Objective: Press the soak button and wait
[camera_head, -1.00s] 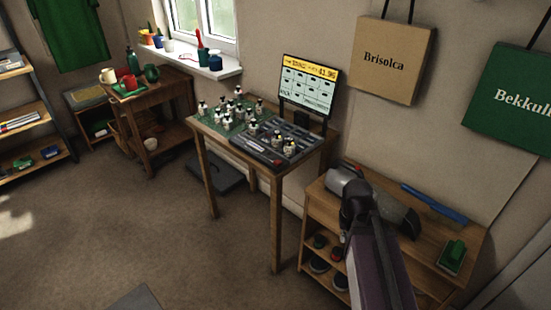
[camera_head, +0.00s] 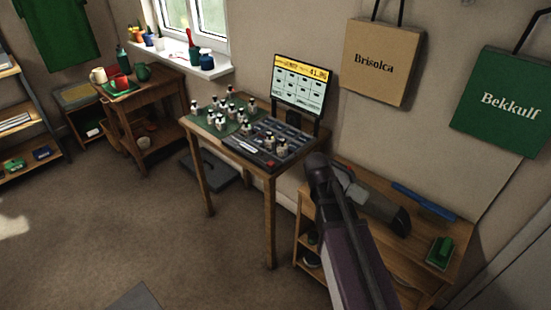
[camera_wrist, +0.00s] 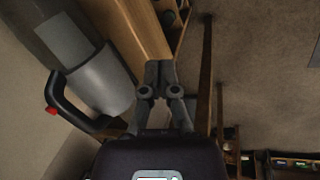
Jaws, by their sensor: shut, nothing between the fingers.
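The control panel (camera_head: 243,148) is a dark console with knobs on the wooden table (camera_head: 270,190), with small white bottles with dark caps on it. A lit screen (camera_head: 301,83) with a yellow top bar stands at its back; a number like 41.96 shows there. I cannot make out which control is the soak button. My arm comes up from the bottom of the head view, its dark end just right of the table; the fingers are not clear there. In the wrist view my gripper (camera_wrist: 160,68) is shut and empty, beside a wooden edge.
A grey cylindrical tool (camera_head: 372,205) with a dark handle lies on the low wooden shelf (camera_head: 440,212) at right; it also shows in the wrist view (camera_wrist: 102,82). A blue bar (camera_head: 424,202) and a green block (camera_head: 440,252) lie there too. Open floor (camera_head: 120,235) lies left.

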